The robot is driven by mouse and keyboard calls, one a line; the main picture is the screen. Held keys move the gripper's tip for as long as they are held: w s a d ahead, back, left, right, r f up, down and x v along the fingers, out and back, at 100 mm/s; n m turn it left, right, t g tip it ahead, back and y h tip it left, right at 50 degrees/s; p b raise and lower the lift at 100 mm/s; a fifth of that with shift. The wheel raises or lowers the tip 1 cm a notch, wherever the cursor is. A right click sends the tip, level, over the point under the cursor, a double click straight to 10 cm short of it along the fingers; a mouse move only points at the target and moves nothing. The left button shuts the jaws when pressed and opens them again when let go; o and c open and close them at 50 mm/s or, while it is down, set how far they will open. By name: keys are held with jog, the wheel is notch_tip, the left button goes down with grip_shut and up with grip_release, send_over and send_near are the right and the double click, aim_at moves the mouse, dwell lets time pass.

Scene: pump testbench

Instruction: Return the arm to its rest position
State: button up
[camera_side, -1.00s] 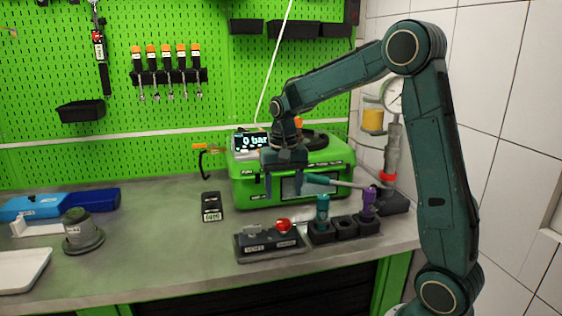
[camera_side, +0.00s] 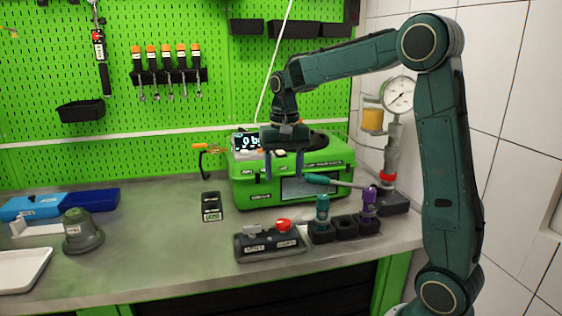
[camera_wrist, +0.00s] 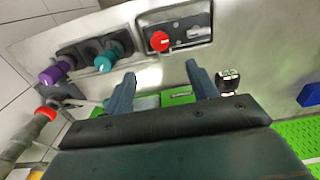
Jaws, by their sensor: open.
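My gripper (camera_side: 284,165) points down in front of the green pump testbench case (camera_side: 252,188), above the grey bench. Its two fingers are apart, with nothing between them. In the wrist view my gripper (camera_wrist: 160,88) also shows two spread fingers with no object held. The case's display is partly hidden behind my gripper in the side view. A lever with a teal handle (camera_side: 320,179) stands just right of the fingers, apart from them as far as I can tell.
A black holder (camera_side: 346,229) carries a teal and a purple part. A control box with a red knob (camera_side: 284,225) sits at the front. A pressure gauge (camera_side: 399,94) stands at the right. A grey-green domed part (camera_side: 80,232) and a white tray (camera_side: 22,270) are left.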

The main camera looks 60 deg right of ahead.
jog(key=s+a+r+n+t, duration=0.1)
jog(key=s+a+n, duration=0.3)
jog(key=s, duration=0.6)
jog(key=s+a+n+t, duration=0.4)
jog(key=s+a+n, duration=0.1)
jog(key=s+a, duration=0.4)
jog(key=shift+s+a+r, duration=0.15)
jog(key=shift+s+r, duration=0.2)
jog(key=shift+s, duration=0.4)
